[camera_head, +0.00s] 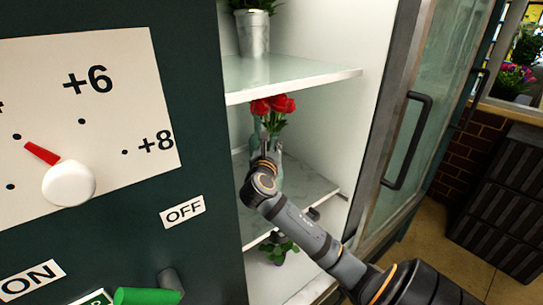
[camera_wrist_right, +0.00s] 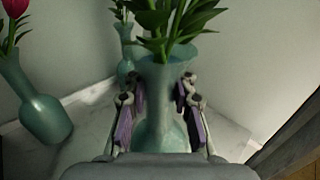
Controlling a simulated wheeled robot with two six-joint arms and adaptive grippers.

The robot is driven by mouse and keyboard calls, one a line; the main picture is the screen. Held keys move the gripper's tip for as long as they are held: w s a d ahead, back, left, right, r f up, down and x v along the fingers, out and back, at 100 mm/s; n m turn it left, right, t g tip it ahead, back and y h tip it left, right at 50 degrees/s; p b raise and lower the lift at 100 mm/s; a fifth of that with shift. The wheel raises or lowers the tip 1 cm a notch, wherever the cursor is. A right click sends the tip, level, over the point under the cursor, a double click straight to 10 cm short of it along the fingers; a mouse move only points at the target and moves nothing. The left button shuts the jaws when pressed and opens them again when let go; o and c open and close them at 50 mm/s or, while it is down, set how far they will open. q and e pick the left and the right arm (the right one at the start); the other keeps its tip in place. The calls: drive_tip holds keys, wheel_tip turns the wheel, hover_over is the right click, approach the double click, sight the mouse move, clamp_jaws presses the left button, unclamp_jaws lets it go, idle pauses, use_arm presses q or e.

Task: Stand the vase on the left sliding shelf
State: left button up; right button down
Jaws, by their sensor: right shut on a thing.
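A pale green glass vase (camera_wrist_right: 165,125) with leafy stems stands upright between the fingers of my right gripper (camera_wrist_right: 161,88) in the right wrist view. The gripper is shut on it. In the head view my right gripper (camera_head: 264,160) reaches into the open cabinet, over the middle shelf (camera_head: 310,187), at a pale green vase under red roses (camera_head: 273,104). The gripper hides much of the vase there, and I cannot tell whether its base touches the shelf. My left gripper is not in view.
Two other vases stand near the held one in the wrist view: one at the left (camera_wrist_right: 38,108) with a red flower, one behind (camera_wrist_right: 128,45). An upper shelf (camera_head: 300,80) hangs above the roses. The open glass door (camera_head: 425,110) is at right.

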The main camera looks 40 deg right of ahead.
drive_tip(key=shift+f+b, duration=0.3)
drive_tip(key=shift+f, duration=1.35)
drive_tip(key=shift+s+f, duration=0.1)
drive_tip(key=shift+f, duration=0.05)
drive_tip(key=c, duration=1.1)
unclamp_jaws()
drive_tip(key=shift+a, duration=0.1)
drive_tip(key=v, duration=0.7)
drive_tip(key=shift+s+b, duration=0.2)
drive_tip(key=shift+b, duration=0.1)
drive_tip(key=shift+a, duration=0.15)
